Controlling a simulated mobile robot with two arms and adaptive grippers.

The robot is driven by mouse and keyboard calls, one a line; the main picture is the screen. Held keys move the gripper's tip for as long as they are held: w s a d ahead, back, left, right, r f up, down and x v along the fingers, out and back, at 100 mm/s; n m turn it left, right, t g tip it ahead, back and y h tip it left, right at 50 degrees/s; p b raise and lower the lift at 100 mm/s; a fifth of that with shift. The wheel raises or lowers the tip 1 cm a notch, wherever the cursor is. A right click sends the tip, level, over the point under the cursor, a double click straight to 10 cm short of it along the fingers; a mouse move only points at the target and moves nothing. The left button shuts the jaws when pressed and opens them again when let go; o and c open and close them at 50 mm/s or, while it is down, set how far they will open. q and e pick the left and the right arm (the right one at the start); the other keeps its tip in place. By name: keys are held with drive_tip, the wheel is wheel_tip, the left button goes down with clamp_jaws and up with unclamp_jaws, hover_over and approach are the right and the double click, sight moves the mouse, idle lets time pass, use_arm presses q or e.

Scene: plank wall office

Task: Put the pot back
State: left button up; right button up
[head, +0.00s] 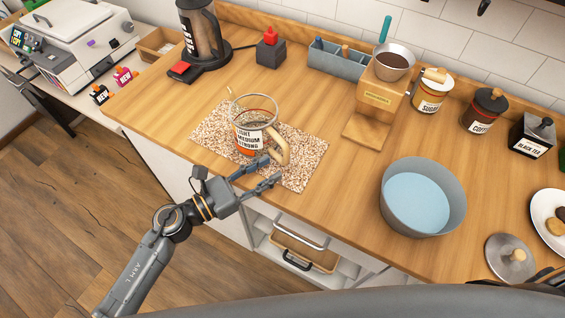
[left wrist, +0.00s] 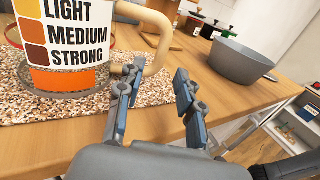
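The pot (head: 249,138) is a clear glass jug with a tan handle (head: 279,148) and a label reading light, medium, strong. It stands upright on a speckled mat (head: 305,160) near the counter's front edge. My left gripper (head: 273,170) is open and empty, just in front of the handle. In the left wrist view the pot (left wrist: 65,40) fills the upper left, its top cut off, and the handle (left wrist: 160,28) curves just beyond the open fingers (left wrist: 160,72). I cannot tell whether a finger touches the handle. My right gripper is not in view.
A wooden dripper stand (head: 366,132) is right of the mat. A dark coffee appliance (head: 201,35) stands at the back left. A grey bowl of pale blue liquid (head: 420,200) is at the right, with canisters (head: 432,92) behind. Bare counter (head: 340,215) lies between mat and bowl.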

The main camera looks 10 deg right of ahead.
use_arm(q)
drive_tip(key=b+v, duration=0.1)
drive_tip(key=v, duration=0.4)
drive_tip(key=shift+s+a, duration=0.1)
drive_tip(key=shift+a, duration=0.1)
